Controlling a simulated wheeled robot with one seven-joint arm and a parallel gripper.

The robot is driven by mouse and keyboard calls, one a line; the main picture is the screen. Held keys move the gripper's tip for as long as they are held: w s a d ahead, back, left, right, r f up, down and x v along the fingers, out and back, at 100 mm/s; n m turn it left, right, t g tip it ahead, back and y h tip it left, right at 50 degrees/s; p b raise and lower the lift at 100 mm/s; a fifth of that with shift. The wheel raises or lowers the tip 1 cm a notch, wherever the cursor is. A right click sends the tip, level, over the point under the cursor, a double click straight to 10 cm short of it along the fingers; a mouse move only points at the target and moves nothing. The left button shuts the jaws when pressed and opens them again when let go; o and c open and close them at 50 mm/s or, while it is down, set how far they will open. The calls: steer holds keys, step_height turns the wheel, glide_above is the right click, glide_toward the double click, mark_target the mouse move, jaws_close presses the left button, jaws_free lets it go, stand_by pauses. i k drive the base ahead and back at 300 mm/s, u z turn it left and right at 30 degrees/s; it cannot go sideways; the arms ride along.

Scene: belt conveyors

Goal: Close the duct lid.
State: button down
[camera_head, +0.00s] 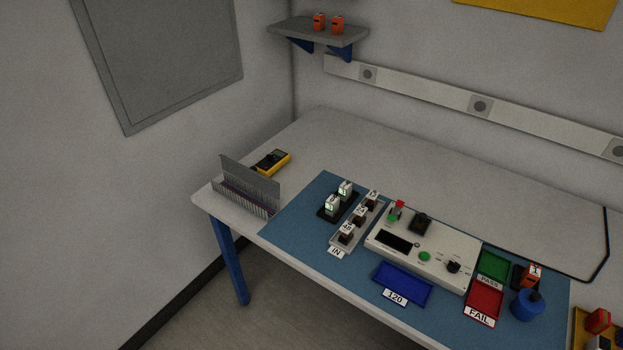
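A grey slotted wiring duct (243,203) lies along the left end of the table. Its flat grey lid (250,177) stands up steeply from the duct, so the duct is open. The lid hides part of the table behind it. My gripper is not in view, and nothing touches the lid.
A yellow multimeter (272,162) lies just behind the lid. The table's back (400,150) is clear.

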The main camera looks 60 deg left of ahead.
mark_target(250, 177)
steer(key=z, duration=1.15)
steer(key=i, duration=0.65)
steer(key=u, duration=4.35)
steer(key=i, duration=0.45)
steer(key=z, duration=0.1)
steer(key=k, duration=0.4)
steer(key=u, duration=0.45)
steer(key=i, duration=1.05)
steer(key=z, duration=0.15)
